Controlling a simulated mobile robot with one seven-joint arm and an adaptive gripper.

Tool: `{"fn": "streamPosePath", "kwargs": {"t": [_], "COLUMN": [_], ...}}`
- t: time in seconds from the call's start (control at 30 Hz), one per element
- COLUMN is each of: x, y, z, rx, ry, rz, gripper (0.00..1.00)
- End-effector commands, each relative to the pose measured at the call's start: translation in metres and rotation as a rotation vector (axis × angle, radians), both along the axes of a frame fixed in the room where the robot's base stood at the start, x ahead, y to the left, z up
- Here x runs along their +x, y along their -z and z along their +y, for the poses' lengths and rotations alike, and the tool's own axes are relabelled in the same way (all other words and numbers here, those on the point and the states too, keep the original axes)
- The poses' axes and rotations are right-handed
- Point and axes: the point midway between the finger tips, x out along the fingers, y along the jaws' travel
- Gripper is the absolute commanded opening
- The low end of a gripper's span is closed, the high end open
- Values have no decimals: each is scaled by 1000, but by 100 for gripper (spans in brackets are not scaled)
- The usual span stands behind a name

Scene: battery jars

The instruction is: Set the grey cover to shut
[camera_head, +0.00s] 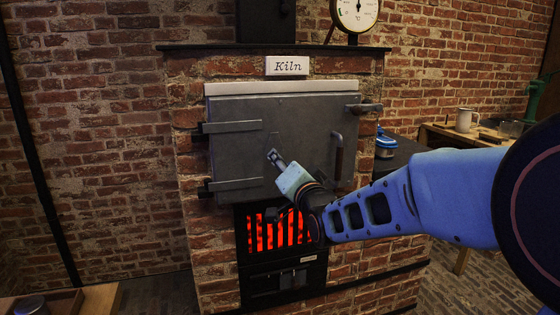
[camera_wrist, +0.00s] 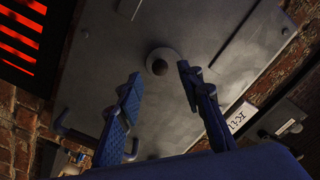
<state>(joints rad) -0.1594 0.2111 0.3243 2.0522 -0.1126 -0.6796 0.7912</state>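The kiln's grey metal door (camera_head: 305,118) lies against the brick front, with strap hinges at its left. It fills much of the wrist view (camera_wrist: 100,65). A small pale grey disc with a dark round centre (camera_wrist: 160,62) sits on the door's face; I cannot tell whether this is the grey cover or whether the dark centre is a knob or a hole. My gripper (camera_head: 273,156) is in front of the door, left of its upright handle (camera_head: 337,155). In the wrist view my gripper (camera_wrist: 159,73) is open and empty, its fingertips on either side of the disc.
A glowing red grate (camera_head: 270,232) is below the door. A latch (camera_head: 365,107) sticks out at the door's upper right. A mug (camera_head: 464,119) stands on a bench farther right.

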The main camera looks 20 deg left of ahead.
Motion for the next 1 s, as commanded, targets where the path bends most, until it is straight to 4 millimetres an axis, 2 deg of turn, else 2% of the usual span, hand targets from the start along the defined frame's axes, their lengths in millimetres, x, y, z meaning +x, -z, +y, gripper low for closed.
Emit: {"fn": "streamPosePath", "kwargs": {"t": [0.1,0.3,0.77,0.87,0.97,1.0], "x": [-16,-33,-34,-18,10,23], "y": [-1,-1,-1,-6,-15,-19], "z": [-11,-21,-28,-53,-107,-136], "rx": [-1,-1,-3,-18,-53,-73], "ry": [1,1,11,66,180,239], "rz": [-3,-2,-1,-7,-14,-15], "gripper": [34,34,34,34,34,34]}}
